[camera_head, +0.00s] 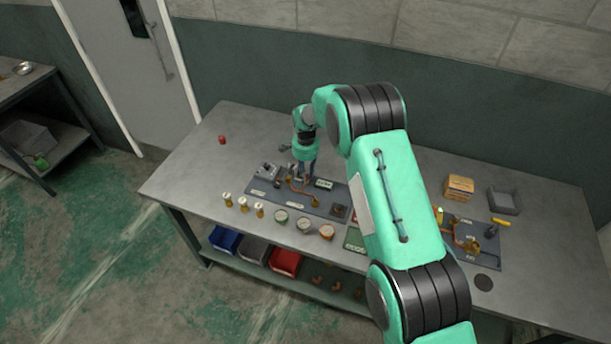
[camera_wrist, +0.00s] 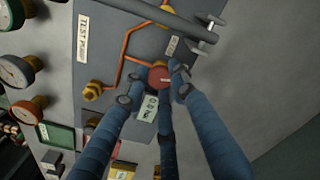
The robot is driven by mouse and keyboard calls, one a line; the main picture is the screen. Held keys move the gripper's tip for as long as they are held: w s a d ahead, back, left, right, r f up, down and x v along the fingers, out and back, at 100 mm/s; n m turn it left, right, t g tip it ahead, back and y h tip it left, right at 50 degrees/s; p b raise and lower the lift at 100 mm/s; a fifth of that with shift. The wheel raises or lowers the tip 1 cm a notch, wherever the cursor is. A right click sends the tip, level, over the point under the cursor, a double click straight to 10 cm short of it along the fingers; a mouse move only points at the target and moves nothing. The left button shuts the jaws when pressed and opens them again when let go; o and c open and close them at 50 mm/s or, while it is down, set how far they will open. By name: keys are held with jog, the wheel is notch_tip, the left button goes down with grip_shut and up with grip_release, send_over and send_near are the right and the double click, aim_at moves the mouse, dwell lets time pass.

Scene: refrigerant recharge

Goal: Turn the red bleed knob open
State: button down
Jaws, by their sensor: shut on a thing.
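The red bleed knob (camera_wrist: 158,77) shows in the wrist view as a round red cap at the end of orange copper piping. It sits on a grey panel (camera_wrist: 112,40). My gripper (camera_wrist: 157,88) has its blue fingers closed around the knob, with fingertips at its sides. In the head view my gripper (camera_head: 303,172) reaches down onto the panel (camera_head: 335,208) on the bench and hides the knob. Which way the knob is turned cannot be told.
A small display (camera_wrist: 149,108) lies beside the knob. A grey cylinder with a T-handle (camera_wrist: 207,34) is close to my fingers. Round gauges (camera_head: 304,224) and brass fittings (camera_head: 243,204) line the bench front. A loose red piece (camera_head: 222,139) lies at the back left.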

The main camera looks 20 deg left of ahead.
jog(key=n+b, duration=0.2)
jog(key=n, duration=0.8)
jog(key=shift+b, duration=0.35)
jog(key=n, duration=0.3)
jog(key=shift+n, duration=0.3)
jog(key=c, duration=1.4)
grip_release()
jog(key=shift+r, duration=0.1)
notch_tip(320, 180, up, 12)
